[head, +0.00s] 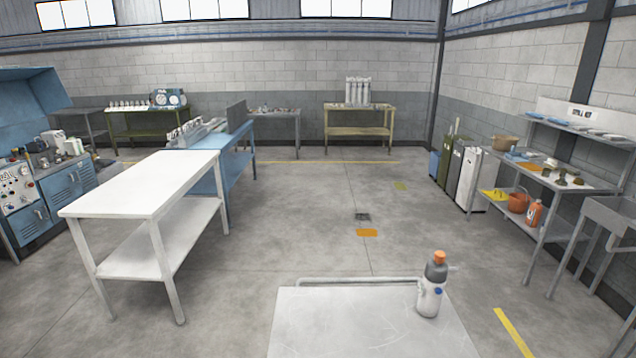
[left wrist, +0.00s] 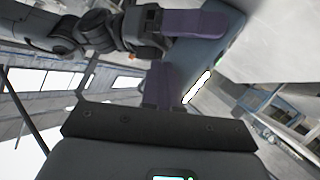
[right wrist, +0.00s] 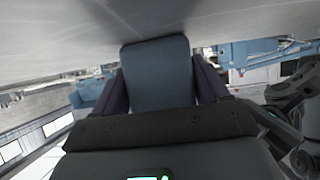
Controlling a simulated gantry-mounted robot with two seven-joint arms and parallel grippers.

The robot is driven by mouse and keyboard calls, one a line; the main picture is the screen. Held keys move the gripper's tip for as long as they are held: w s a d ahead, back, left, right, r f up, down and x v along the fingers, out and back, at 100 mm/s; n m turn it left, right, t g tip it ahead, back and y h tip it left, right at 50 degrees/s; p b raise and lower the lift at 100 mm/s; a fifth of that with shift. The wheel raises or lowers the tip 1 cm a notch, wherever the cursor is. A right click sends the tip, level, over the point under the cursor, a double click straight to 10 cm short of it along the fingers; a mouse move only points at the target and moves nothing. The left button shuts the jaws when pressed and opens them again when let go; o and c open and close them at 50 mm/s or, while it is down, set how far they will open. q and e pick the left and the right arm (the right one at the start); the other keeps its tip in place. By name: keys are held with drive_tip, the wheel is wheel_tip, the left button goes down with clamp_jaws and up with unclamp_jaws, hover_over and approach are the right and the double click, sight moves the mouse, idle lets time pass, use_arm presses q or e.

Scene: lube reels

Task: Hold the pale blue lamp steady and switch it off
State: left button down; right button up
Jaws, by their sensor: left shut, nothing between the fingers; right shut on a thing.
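The pale blue lamp (right wrist: 157,76) is a flat, rounded slab between the two purple fingers of my right gripper (right wrist: 160,88), which is shut on it. In the left wrist view the lamp (left wrist: 208,48) shows a bright white glowing strip along its edge and a small green spot. One purple finger of my right gripper (left wrist: 195,25) lies across it there. My left gripper (left wrist: 162,82) is shut and empty, its purple fingertips close beside the lamp's body; I cannot tell whether they touch it. Neither gripper nor the lamp shows in the head view.
A pale table (head: 350,325) with a rail along its far edge is in front. A white and grey bottle with an orange cap (head: 430,290) stands at its right. A white bench (head: 150,182) is at left, a grey shelf unit (head: 556,178) at right. The floor between is mostly clear.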

use_arm(q)
drive_tip(key=shift+w, duration=0.15)
idle(0.4)
drive_tip(key=shift+s, duration=0.65)
drive_tip(key=shift+s, duration=0.1)
drive_tip(key=s, duration=0.5)
drive_tip(key=shift+s+d, duration=0.3)
drive_tip(key=shift+s, duration=0.1)
use_arm(e)
drive_tip(key=o, duration=1)
drive_tip(key=shift+o, duration=0.2)
